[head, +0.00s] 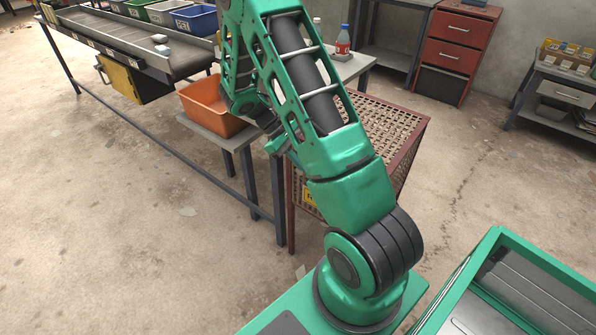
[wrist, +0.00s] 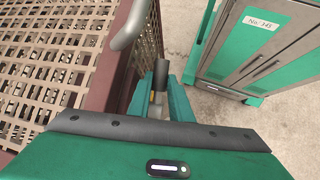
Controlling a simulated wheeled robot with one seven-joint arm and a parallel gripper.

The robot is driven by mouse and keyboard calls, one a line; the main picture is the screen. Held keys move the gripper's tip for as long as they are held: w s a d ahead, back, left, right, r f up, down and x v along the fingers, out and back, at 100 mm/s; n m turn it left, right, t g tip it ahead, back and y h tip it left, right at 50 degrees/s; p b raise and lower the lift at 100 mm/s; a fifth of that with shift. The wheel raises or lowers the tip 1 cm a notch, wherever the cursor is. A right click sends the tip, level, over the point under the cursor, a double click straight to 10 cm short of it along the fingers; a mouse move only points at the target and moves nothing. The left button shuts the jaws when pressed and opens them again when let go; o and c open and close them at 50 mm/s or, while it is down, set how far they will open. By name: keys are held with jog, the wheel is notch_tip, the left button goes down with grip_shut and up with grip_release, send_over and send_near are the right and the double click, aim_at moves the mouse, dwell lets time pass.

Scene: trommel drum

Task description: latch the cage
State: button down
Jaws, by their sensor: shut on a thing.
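The cage (head: 411,139) has a reddish-brown frame and tan perforated panels. In the head view it stands behind my arm, which hides much of it. In the wrist view the cage frame (wrist: 110,72) fills the left side. My gripper (wrist: 160,98) is beside the cage's outer side, its green fingers closed around a small dark upright piece (wrist: 161,72), which looks like a latch handle. A pale grey curved bar (wrist: 131,24) rises just left of the fingers. The latch's engagement is hidden.
An orange bin (head: 207,109) stands on a small table left of the cage. A conveyor (head: 135,42) with several coloured bins is at the back left. A red drawer cabinet (head: 457,50) stands behind. Floor (head: 130,220) at the left front is clear.

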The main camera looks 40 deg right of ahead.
jog(key=shift+w+r+g+h, duration=0.3)
jog(key=shift+w+g, duration=0.2)
jog(key=shift+g, duration=0.3)
jog(key=c, duration=1.9)
grip_release()
jog(key=v, duration=1.1)
jog(key=shift+f, duration=0.15)
